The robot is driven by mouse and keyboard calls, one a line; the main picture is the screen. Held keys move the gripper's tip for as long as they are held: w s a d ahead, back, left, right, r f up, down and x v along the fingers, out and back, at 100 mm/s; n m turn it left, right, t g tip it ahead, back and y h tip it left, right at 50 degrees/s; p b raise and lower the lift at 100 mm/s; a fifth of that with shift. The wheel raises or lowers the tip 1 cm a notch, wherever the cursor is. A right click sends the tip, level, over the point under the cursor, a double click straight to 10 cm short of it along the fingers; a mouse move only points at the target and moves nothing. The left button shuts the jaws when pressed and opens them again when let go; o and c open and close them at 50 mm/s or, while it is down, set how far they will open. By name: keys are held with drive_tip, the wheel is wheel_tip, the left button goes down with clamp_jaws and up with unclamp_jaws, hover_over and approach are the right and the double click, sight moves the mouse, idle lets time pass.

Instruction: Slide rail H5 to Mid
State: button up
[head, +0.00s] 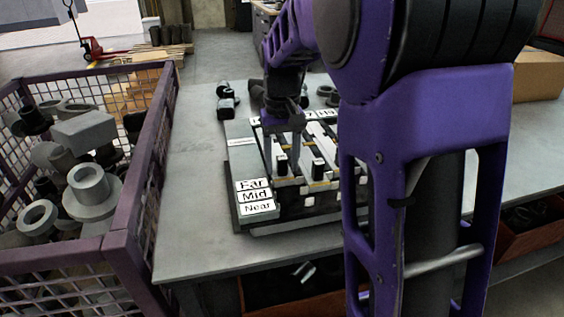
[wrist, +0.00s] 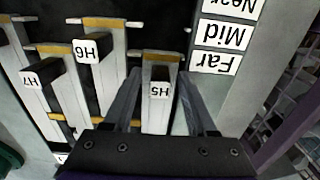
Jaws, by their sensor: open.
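Rail H5 (wrist: 160,70) is a pale bar with a tan-striped end and a black block with a white "H5" tag, upside down in the wrist view. Its striped end lies about level with the "Far" label (wrist: 215,61). The "Mid" label (wrist: 223,36) and the "Near" label (wrist: 230,6) follow toward the top. My gripper (wrist: 158,80) is open, one finger on each side of the H5 block; I cannot tell if either touches. In the head view my arm comes down over the rail fixture (head: 245,222), and the fingertips are hard to make out.
Rails H6 (wrist: 98,60) and H7 (wrist: 38,85) lie beside H5, and H6's end sits nearer the "Near" side. A purple mesh crate (head: 130,215) of metal parts stands left of the grey table (head: 190,215). Dark parts (head: 226,105) lie behind the fixture. The table's left strip is clear.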

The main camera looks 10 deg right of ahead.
clamp_jaws()
idle(1.4)
